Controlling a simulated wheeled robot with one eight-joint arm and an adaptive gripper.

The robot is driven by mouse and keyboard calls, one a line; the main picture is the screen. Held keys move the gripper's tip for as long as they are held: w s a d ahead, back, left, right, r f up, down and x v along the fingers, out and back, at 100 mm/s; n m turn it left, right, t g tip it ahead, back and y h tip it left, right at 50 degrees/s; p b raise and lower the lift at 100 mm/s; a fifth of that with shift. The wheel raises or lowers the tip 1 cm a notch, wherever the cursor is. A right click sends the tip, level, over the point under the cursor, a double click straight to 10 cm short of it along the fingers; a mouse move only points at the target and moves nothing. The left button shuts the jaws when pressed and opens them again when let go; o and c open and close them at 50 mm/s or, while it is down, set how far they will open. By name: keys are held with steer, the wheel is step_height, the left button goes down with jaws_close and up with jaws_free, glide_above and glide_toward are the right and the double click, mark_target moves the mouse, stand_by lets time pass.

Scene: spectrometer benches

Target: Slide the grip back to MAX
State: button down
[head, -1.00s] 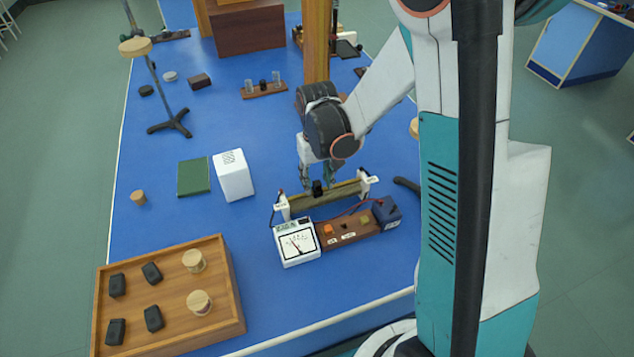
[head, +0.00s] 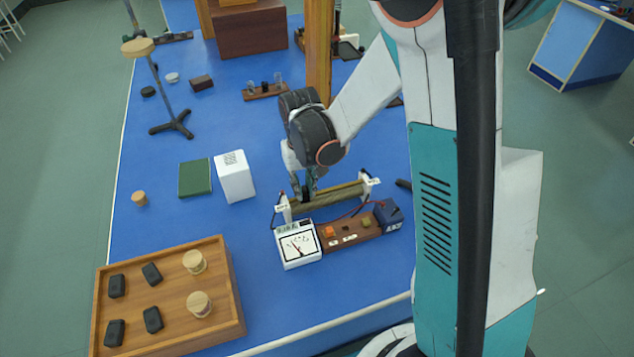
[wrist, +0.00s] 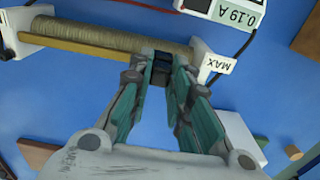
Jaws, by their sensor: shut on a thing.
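The rheostat (head: 330,201) is a wire-wound tube with a yellow rod between two white end posts. The post labelled MAX (wrist: 212,64) is at the right in the wrist view and at the left in the head view (head: 284,209). My gripper (head: 306,190) is shut on the small black slider grip (wrist: 162,68), which sits on the rod. The grip is near the MAX post, with a short gap between them. In the head view my fingers largely hide the grip.
A brown board (head: 348,232) with small parts and a dark blue box (head: 388,214) stand beside the meter, joined by wires. A wooden tray (head: 236,300) is at front left. A white box (head: 234,177) and green book (head: 195,177) lie left on the blue bench.

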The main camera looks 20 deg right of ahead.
steer(key=shift+a, duration=1.4)
steer(key=c, duration=1.6)
jaws_free()
steer(key=shift+a, duration=0.1)
steer(key=shift+o, duration=0.6)
steer(key=shift+a, duration=0.1)
step_height(320, 180, up, 12)
